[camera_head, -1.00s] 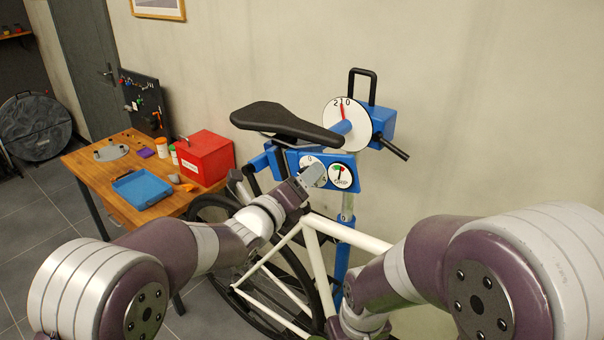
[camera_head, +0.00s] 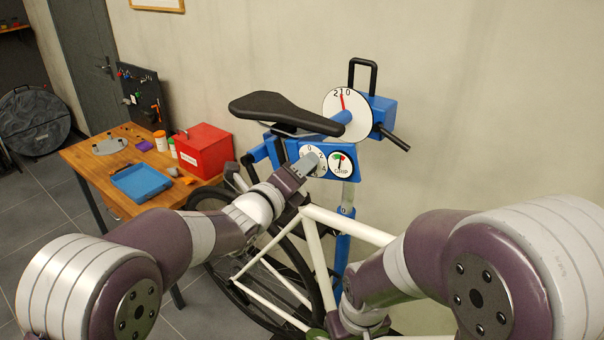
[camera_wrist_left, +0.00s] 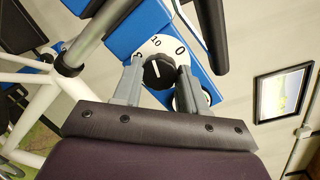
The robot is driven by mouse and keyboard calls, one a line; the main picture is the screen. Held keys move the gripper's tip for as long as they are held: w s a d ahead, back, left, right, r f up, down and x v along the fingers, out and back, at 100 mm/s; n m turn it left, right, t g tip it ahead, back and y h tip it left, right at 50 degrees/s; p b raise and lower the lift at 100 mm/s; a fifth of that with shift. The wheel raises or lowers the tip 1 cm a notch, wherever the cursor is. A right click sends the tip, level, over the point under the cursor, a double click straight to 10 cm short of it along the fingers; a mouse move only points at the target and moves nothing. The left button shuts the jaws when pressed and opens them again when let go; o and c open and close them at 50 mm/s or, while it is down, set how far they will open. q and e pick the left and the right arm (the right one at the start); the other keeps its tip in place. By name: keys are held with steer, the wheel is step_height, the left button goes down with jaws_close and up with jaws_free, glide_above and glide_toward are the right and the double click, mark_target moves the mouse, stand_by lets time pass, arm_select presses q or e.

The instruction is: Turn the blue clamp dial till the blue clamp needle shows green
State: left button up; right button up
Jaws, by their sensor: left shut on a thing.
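The blue clamp dial (camera_wrist_left: 158,72) is a black knob with a white pointer line on a white numbered disc (camera_wrist_left: 182,50), set in the blue clamp body. My left gripper (camera_wrist_left: 160,78) is shut on the knob, one finger on each side. In the head view my left gripper (camera_head: 312,164) covers much of the numbered disc (camera_head: 309,150). Right of it is the small round GRIP gauge (camera_head: 342,164), with a green patch and a red patch near its top. Its needle is too small to read surely.
A bicycle with a black saddle (camera_head: 284,112) and white frame (camera_head: 352,227) hangs at the blue stand. A larger white dial (camera_head: 357,103) with a red needle is above. A wooden table (camera_head: 90,158) at left holds a red box (camera_head: 206,150) and blue tray (camera_head: 143,183).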

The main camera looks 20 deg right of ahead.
arm_select(q)
steer(key=shift+w+a+f+n+g+h+p, duration=0.1)
steer(key=shift+n+g+h+p, duration=0.3)
steer(key=shift+n+p, duration=2.4)
steer(key=shift+s+n+g+h+p, duration=0.2)
steer(key=shift+n+g, duration=0.4)
steer(key=shift+n, duration=4.65)
steer(key=shift+w+a+f+n+g+h+p, duration=0.15)
steer(key=shift+n+g+p, duration=0.35)
steer(key=shift+n+p, duration=2.35)
steer(key=n+b, duration=0.2)
steer(key=shift+d+n, duration=0.1)
steer(key=shift+n, duration=0.2)
steer(key=o, duration=1.1)
steer(key=shift+r, duration=0.15)
steer(key=shift+c, duration=0.2)
